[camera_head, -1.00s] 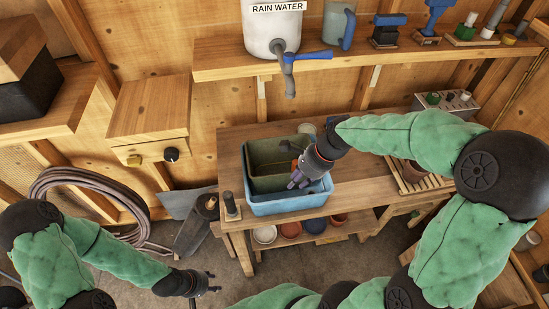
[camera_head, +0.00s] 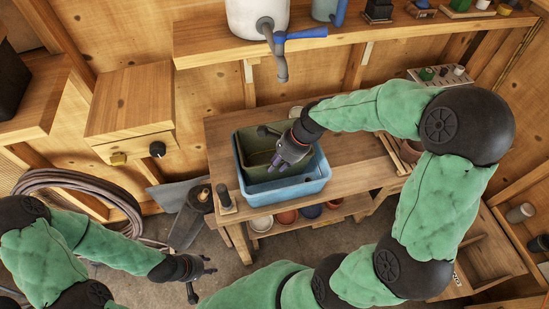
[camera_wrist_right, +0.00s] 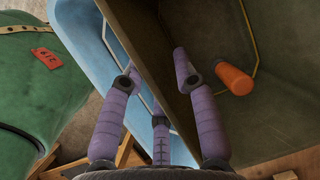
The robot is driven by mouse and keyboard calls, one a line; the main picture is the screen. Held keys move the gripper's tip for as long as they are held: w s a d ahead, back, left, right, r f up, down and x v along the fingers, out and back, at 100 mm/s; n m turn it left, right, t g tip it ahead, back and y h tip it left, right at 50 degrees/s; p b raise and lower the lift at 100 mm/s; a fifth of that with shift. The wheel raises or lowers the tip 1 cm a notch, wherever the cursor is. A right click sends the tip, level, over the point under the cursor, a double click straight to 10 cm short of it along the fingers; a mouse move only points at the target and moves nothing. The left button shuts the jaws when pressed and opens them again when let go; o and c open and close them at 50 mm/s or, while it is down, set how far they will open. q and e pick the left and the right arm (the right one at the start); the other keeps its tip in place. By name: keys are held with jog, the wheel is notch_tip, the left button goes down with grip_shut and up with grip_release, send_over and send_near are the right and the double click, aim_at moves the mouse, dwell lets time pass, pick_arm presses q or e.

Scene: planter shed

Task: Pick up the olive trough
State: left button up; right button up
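The olive trough (camera_head: 255,146) is an open olive-green box inside the blue tub (camera_head: 290,191) on the wooden bench. My right gripper (camera_head: 280,166) is over the trough and hides part of it. In the right wrist view its purple fingers (camera_wrist_right: 158,66) are apart, on either side of the trough's near wall (camera_wrist_right: 152,48). One finger is over the gap beside the blue tub wall (camera_wrist_right: 82,22), the other over the trough's inside. I cannot tell whether they touch the wall. My left gripper (camera_head: 204,281) looks open and empty, low over the floor.
An orange cylinder (camera_wrist_right: 235,79) is in the trough. A dark upright-handled tool (camera_head: 225,198) stands at the bench's left edge. Several pots (camera_head: 287,216) sit on the shelf below. A tap with a blue lever (camera_head: 280,45) hangs above.

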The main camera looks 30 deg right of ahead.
jog(key=b+x, duration=0.1)
jog(key=x, duration=0.3)
jog(key=shift+f, duration=0.2)
jog(key=shift+r, duration=0.1)
grip_shut()
